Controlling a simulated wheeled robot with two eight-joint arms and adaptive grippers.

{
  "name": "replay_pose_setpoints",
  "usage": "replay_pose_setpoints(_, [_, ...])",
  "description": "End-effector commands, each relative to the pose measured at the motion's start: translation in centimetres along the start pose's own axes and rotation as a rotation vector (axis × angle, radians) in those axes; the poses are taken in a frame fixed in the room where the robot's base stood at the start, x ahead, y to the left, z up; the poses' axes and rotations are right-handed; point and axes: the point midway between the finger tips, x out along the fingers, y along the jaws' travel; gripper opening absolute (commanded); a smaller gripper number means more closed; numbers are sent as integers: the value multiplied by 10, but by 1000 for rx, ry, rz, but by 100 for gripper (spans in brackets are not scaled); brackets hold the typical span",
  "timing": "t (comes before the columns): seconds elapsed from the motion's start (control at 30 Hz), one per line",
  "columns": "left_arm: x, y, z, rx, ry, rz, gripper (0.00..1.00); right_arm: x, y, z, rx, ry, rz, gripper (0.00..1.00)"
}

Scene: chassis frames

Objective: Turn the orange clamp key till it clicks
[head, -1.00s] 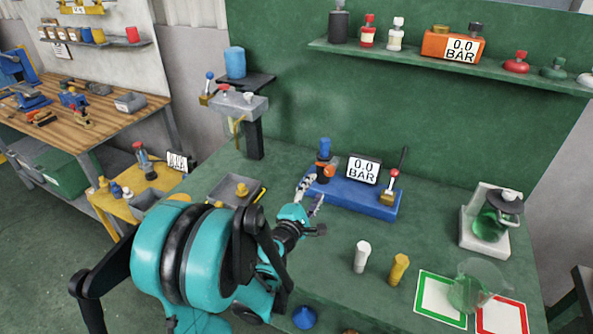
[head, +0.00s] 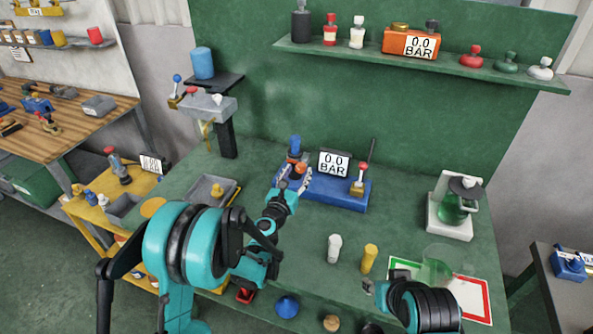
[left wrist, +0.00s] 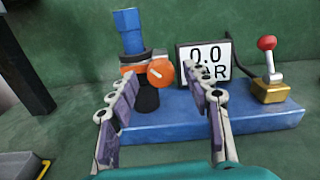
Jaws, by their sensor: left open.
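The orange clamp key (left wrist: 161,72) is a round knob with a pale line across its face, at the base of an upright blue cylinder (left wrist: 130,30) on the blue fixture (left wrist: 255,115). The key also shows in the head view (head: 299,170). My left gripper (head: 293,181) is open in front of the key. In the left wrist view its two fingers (left wrist: 163,95) stand apart, with the key showing between and beyond them. I cannot tell whether a finger touches it. My right gripper (head: 376,290) shows at the lower right, near the bordered mat; its fingers are unclear.
A gauge reading 0.0 BAR (head: 334,163) and a red-knobbed lever (head: 362,178) stand on the same fixture. White (head: 334,248) and yellow (head: 369,258) pegs stand in front. A flask on a stand (head: 452,208) is at right.

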Motion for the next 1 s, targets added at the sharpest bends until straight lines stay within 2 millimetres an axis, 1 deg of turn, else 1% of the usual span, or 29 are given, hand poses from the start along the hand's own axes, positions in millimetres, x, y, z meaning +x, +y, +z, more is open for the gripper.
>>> replay_pose_setpoints(0.03, [7,0,-1,0,0,0,49,2,0,1,0,0,0,39])
replay_pose_setpoints(0.1, [15,0,-1,0,0,0,49,3,0,2,0,0,0,39])
replay_pose_setpoints(0.2, [21,0,0,1,0,1,49,4,0,2,0,0,0,39])
replay_pose_setpoints(0.47, [24,0,1,1,0,1,49,3,0,2,0,0,0,39])
replay_pose_setpoints(0.5, [23,0,1,1,0,1,47,3,0,2,0,0,0,39])
replay_pose_setpoints(0.57, [23,0,1,1,0,1,31,3,0,2,0,0,0,39])
replay_pose_setpoints(0.6, [23,0,1,1,0,1,20,3,0,2,0,0,0,39])
replay_pose_setpoints(0.67, [23,0,1,1,0,1,4,3,0,2,0,0,0,39])
replay_pose_setpoints(0.7, [23,0,1,1,0,1,0,3,0,2,0,0,0,39])
replay_pose_setpoints(1.0, [23,0,0,22,0,1,0,4,0,3,0,0,0,39])
